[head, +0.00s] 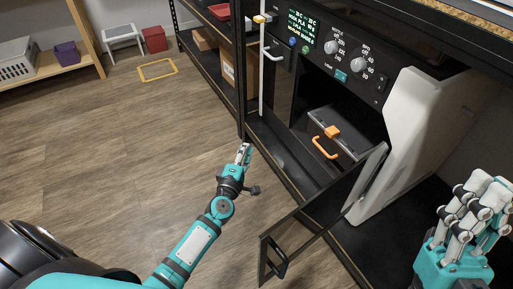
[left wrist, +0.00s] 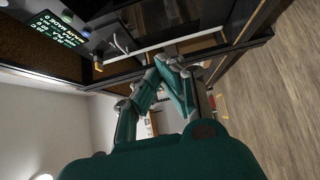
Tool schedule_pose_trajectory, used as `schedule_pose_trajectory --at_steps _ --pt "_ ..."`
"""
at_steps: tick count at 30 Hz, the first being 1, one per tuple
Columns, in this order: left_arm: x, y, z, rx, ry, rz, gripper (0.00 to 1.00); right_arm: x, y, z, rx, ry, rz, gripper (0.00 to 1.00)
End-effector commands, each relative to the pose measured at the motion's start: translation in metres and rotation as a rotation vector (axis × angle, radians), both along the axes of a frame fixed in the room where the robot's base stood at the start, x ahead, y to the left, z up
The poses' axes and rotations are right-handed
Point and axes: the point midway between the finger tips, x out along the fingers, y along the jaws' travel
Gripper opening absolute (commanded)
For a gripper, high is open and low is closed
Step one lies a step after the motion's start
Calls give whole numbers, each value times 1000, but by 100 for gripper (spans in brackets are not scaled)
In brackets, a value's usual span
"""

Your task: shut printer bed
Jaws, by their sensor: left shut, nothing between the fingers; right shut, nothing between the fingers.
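The printer (head: 385,75) is a dark machine with a lit display, knobs and a white side panel. Its dark bed (head: 328,117) sticks out of the opening, with an orange clip (head: 333,131) and an orange loop handle (head: 322,148) at its front. A glass door (head: 315,215) with a black handle (head: 277,260) stands open below and in front of the bed. My left gripper (head: 243,153) is shut and empty, left of the bed and apart from it. Its closed fingers show in the left wrist view (left wrist: 170,72). My right gripper (head: 488,195) is shut and empty at the far right.
A dark shelf rack (head: 241,75) with a cardboard box (head: 227,70) and a red tray (head: 219,11) stands left of the printer. A white stool (head: 122,33), red bin (head: 155,39) and yellow frame (head: 158,70) are behind.

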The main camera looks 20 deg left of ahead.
Motion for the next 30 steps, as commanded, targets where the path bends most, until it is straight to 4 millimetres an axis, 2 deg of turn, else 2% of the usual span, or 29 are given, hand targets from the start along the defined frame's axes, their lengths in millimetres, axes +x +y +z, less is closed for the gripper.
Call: schedule_pose_trajectory --at_steps 2,6,12,17,23,26,30 --pt "-15 9 1 5 2 -2 0 0 0 4 0 0 0 0" --pt "-41 5 1 0 2 -2 0 0 0 8 0 0 0 0" --pt "-67 2 1 0 1 -2 0 0 0 11 0 0 0 0" --pt "-76 1 1 0 -1 -1 0 0 0 12 0 0 0 0" --pt "-78 0 2 4 1 -2 0 2 1 13 -2 8 0 0" --pt "-79 -2 7 40 31 -15 0 18 5 14 -21 64 -2 0" --pt "-88 -11 15 174 134 -65 0 67 18 1 -86 267 -8 0"
